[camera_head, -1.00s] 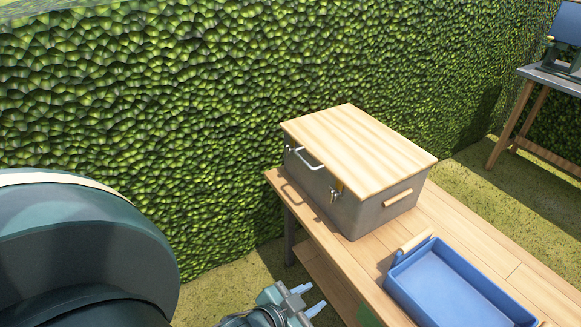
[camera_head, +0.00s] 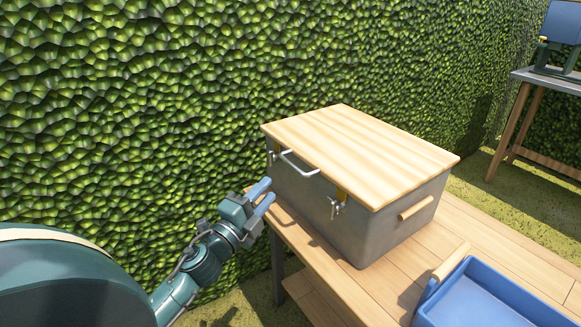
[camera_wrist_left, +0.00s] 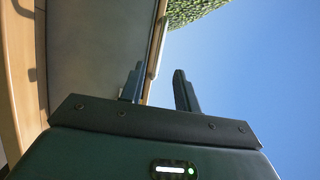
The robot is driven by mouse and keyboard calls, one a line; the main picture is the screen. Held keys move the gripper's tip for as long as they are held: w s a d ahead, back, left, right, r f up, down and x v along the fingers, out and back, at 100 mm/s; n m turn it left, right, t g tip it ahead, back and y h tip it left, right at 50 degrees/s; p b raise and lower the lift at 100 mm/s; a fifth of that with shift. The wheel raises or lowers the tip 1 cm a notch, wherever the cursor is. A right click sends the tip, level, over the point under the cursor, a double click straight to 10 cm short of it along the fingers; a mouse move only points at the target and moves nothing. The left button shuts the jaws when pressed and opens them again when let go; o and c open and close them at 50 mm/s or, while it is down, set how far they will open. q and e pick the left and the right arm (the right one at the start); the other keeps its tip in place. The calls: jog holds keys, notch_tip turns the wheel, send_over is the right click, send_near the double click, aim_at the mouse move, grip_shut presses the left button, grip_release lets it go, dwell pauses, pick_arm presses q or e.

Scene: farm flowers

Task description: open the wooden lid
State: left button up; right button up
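The wooden lid (camera_head: 358,150) lies flat and closed on a grey metal box (camera_head: 385,225). A pale bar handle (camera_head: 300,164) sticks out at the lid's front left edge, with metal latches on both sides of it. My left gripper (camera_head: 265,192) is open and empty, just left of the box and a little below the handle, apart from it. In the left wrist view its two fingers (camera_wrist_left: 158,88) stand apart. There the box wall (camera_wrist_left: 95,60) is on the left and the handle (camera_wrist_left: 157,47) shows beyond the fingers. My right gripper is not in view.
The box stands on a wooden table (camera_head: 400,275). A blue tray (camera_head: 490,300) with a wooden handle sits on the table at the lower right. A tall hedge (camera_head: 150,110) runs behind. Another table (camera_head: 525,110) stands at the far right.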

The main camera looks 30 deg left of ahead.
aim_at(291, 164)
pick_arm(q)
jog(key=w, duration=0.3)
jog(key=w+r, duration=0.1)
jog(key=w, duration=0.3)
jog(key=w+r, duration=0.1)
jog(key=w, duration=0.3)
grip_shut()
dwell(0.3)
